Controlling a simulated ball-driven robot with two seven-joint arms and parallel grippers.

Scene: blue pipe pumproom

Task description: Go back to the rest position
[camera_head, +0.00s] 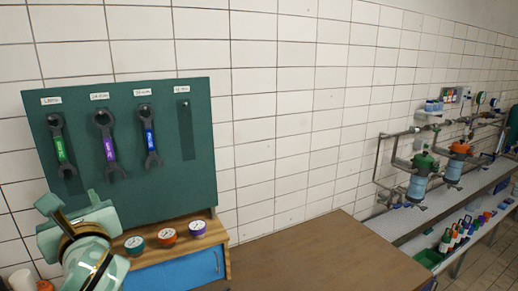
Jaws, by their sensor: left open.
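My left gripper (73,204) is at the lower left, in front of the lower left corner of a dark green tool board (180,205). It is open and I see nothing between its fingers. The board carries a wrench with a green band (59,148), one with a purple band (109,148) and one with a blue band (150,140), each hanging below a label. The fourth labelled place (187,130) shows only a hook and a wrench-shaped mark. My right gripper is not in view.
A teal gauge (134,244), an orange gauge (168,236) and a purple gauge (198,228) stand on a wooden ledge above a blue door (180,272). The brown worktop (320,258) is bare. Pipes and filters with a green top (425,161) and orange top (460,148) stand right.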

